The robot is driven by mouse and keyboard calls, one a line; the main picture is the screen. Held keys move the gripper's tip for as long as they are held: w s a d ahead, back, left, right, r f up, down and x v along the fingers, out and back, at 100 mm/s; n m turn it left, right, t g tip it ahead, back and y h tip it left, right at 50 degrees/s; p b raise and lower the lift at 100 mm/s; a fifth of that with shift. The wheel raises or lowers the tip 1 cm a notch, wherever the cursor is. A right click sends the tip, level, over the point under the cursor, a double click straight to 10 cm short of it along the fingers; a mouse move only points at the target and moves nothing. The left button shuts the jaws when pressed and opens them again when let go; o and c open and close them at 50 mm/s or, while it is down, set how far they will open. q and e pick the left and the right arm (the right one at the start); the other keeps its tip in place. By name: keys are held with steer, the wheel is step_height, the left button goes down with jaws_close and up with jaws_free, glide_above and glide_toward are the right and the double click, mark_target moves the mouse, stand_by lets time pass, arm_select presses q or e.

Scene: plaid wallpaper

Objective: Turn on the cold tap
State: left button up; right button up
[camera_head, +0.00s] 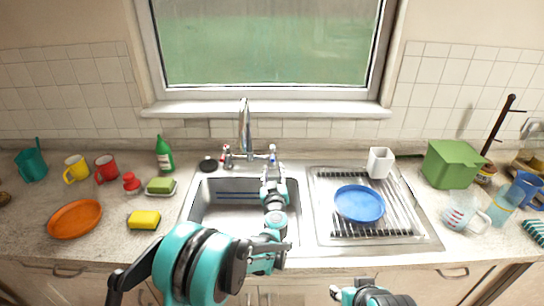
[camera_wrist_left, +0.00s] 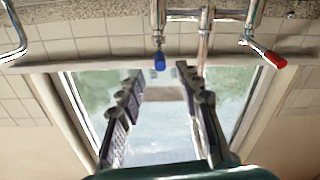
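The chrome tap (camera_head: 244,130) stands behind the sink with a lever on each side. The blue-tipped cold lever (camera_head: 272,154) is on its right and the red-tipped lever (camera_head: 224,151) on its left. My left gripper (camera_head: 272,170) is over the back right of the sink, at the blue lever. In the left wrist view, which is upside down, the blue tip (camera_wrist_left: 159,61) lies just beyond and between the open fingertips (camera_wrist_left: 158,76). Contact cannot be told. The red tip (camera_wrist_left: 277,59) is off to the right there. My right gripper is not visible; only part of that arm shows.
The sink basin (camera_head: 215,187) is below my left arm. A draining rack (camera_head: 325,185) with a blue plate (camera_head: 359,203) is to its right. A sponge dish (camera_head: 160,187) and green bottle (camera_head: 164,155) stand to the left. The window sill (camera_head: 265,110) is behind the tap.

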mark_target(273, 157)
arm_select(q)
steer(key=w+b, duration=0.1)
steer(key=w, duration=0.4)
steer(key=shift+w+a+f, duration=0.1)
steer(key=shift+w, duration=0.15)
steer(key=shift+w+b, duration=0.35)
steer(key=shift+w, duration=0.4)
jaws_close()
